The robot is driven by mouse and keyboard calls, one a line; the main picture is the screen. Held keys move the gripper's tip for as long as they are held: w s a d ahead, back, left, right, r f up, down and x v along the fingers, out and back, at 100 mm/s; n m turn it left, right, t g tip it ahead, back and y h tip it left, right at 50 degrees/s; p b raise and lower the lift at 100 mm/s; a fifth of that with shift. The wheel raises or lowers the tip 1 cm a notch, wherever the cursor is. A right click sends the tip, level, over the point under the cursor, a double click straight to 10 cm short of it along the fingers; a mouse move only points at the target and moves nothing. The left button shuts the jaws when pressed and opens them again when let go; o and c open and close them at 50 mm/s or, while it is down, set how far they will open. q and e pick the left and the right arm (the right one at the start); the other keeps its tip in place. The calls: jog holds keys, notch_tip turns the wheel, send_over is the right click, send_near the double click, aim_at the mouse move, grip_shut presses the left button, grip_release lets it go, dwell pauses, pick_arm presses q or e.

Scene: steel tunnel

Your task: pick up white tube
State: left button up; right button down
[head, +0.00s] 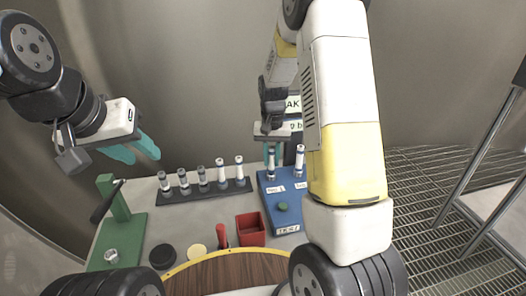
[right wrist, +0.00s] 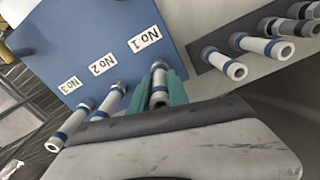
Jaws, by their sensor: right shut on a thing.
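My right gripper (head: 271,154) has its teal fingers shut on a white tube (right wrist: 159,90) with a blue band, which stands at the No 1 label of the blue board (head: 292,213). In the right wrist view the fingers (right wrist: 160,88) lie on both sides of this tube. Two more white tubes stand by the No 2 (right wrist: 108,103) and No 3 (right wrist: 70,125) labels, outside the fingers. My left gripper (head: 133,149) is open and empty, in the air at the left.
A dark rack (head: 206,190) with several tubes stands left of the blue board. In front are a red box (head: 250,230), a black disc (head: 162,256) and a tan disc (head: 197,251). A green stand (head: 118,215) is at the left. Metal rails (head: 480,170) are at the right.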

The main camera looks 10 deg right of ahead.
notch_tip(320, 180, up, 3)
jog(key=shift+f, duration=0.2)
jog(key=s+a+r, duration=0.1)
jog(key=s+a, duration=0.2)
jog(key=s, duration=1.2)
jog(key=shift+s+a+r, duration=0.15)
jog(key=shift+s+a, duration=0.05)
jog(key=shift+s, duration=0.15)
